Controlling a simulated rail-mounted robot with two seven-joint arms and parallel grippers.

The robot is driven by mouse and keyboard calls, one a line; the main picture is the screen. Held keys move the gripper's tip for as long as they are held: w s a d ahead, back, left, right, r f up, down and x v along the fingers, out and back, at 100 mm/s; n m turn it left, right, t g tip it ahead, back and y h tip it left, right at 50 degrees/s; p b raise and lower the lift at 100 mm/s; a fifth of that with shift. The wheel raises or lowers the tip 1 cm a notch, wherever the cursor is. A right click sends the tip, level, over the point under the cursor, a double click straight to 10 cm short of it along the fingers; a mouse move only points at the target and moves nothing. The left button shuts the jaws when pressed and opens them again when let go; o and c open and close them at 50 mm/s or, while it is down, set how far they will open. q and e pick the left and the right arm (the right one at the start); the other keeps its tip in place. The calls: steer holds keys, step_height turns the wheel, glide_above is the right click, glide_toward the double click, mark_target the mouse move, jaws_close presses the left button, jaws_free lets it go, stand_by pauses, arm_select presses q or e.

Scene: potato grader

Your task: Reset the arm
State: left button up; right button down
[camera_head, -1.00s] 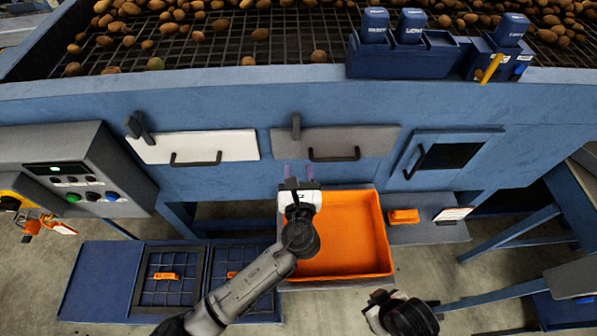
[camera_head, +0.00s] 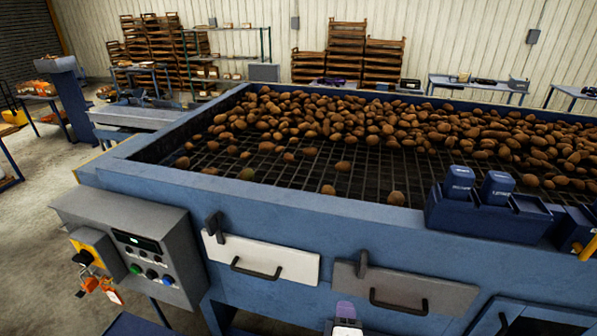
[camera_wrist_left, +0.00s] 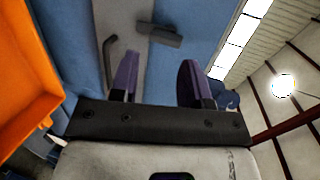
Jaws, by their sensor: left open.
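My left gripper (camera_head: 345,316) shows at the bottom edge of the head view, in front of the grey drawer panel (camera_head: 440,297). Only its purple fingertips and a bit of its white body show there. In the left wrist view its two purple fingers (camera_wrist_left: 158,80) stand apart with nothing between them. The grey panel's dark handle (camera_wrist_left: 108,55) lies beyond the fingers in that view. An orange bin (camera_wrist_left: 22,75) fills the left edge of the wrist view. My right gripper does not show now.
The blue grader (camera_head: 300,208) spans the view, with many potatoes (camera_head: 400,125) on its dark mesh. A white panel (camera_head: 290,264) and a grey control box (camera_head: 135,245) are on its front. Blue holders with scoops (camera_head: 480,215) sit on the right rim. Open floor lies at left.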

arm_select(q)
steer(key=s+a+r+n+g, duration=0.2)
steer(key=a+r+n, duration=0.45)
steer(key=n, duration=0.25)
steer(key=s+a+f+n+g+h, duration=0.1)
steer(key=s+a+f+n, duration=0.15)
steer(key=a, duration=0.25)
steer(key=s+a+f+n+g, duration=0.1)
steer(key=s+a+n, duration=0.2)
steer(key=a, duration=0.2)
steer(key=s+a+f+n+g+y+p, duration=0.2)
steer(key=s+a+f+n+g, duration=0.1)
steer(key=s+a+f, duration=0.8)
steer(key=s+a+f+g, duration=0.2)
steer(key=s+f, duration=0.1)
steer(key=s, duration=0.3)
steer(key=s+a+f+g, duration=0.2)
steer(key=s+f, duration=0.1)
steer(key=s, duration=0.3)
steer(key=shift+s+f+y, duration=0.2)
steer(key=shift+f+y, duration=0.1)
steer(key=shift+f, duration=0.1)
steer(key=shift+n, duration=0.25)
